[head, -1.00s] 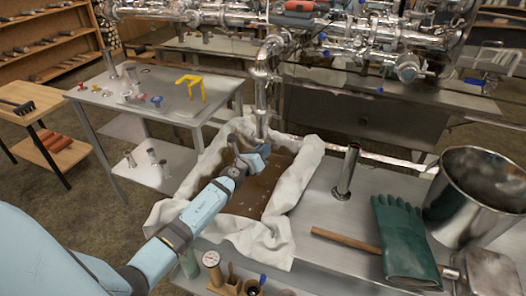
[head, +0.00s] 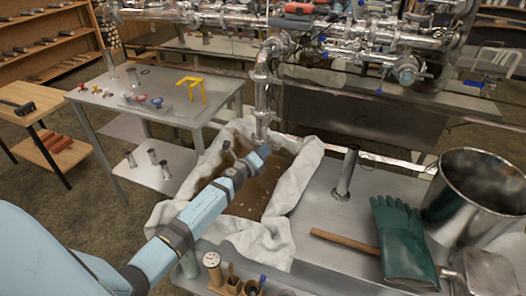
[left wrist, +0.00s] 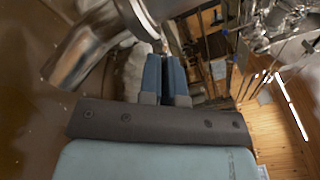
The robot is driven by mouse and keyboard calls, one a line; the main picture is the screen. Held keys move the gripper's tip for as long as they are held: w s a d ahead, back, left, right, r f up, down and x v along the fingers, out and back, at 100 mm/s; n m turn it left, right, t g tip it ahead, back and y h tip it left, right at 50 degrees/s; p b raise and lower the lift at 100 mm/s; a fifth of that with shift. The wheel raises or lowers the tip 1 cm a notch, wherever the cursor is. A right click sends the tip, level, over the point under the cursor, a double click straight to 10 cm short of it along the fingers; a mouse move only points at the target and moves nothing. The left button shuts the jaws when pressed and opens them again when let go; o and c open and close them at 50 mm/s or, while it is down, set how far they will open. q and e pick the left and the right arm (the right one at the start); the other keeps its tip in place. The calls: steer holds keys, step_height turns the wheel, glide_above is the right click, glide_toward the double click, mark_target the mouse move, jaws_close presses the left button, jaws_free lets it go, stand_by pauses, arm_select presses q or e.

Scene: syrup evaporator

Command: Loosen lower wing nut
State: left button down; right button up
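The steel spout pipe (head: 262,85) hangs down over a cloth-lined tub of brown liquid, with a clamp near its lower end. My left gripper (head: 265,151) is beside the spout's lower end in the head view. In the left wrist view, its two blue fingers (left wrist: 164,56) point at the steel clamp and stand close together with a narrow gap. The spout's end (left wrist: 80,55) is left of them. The lower wing nut is too small and too hidden to make out, so I cannot tell whether the fingers hold it. My right gripper is out of view.
White cloth (head: 296,185) lines the tub around the spout. A steel tube (head: 346,172), a green glove (head: 403,240), a mallet (head: 345,240) and a steel pot (head: 470,195) stand or lie to the right. A side table (head: 150,90) holds a yellow stand (head: 190,85).

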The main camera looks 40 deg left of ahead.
arm_select(q)
steer(key=shift+r+n+p, duration=0.1)
steer(key=shift+n+p, duration=3.8)
steer(key=shift+n, duration=7.4)
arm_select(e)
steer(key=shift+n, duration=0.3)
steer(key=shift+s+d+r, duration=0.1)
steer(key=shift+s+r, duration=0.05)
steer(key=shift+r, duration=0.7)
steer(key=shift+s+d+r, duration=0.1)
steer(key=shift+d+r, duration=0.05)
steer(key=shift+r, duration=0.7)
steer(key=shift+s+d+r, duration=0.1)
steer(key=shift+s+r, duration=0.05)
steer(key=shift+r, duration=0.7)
arm_select(q)
steer(key=c, duration=1.6)
jaws_free()
steer(key=shift+s, duration=0.15)
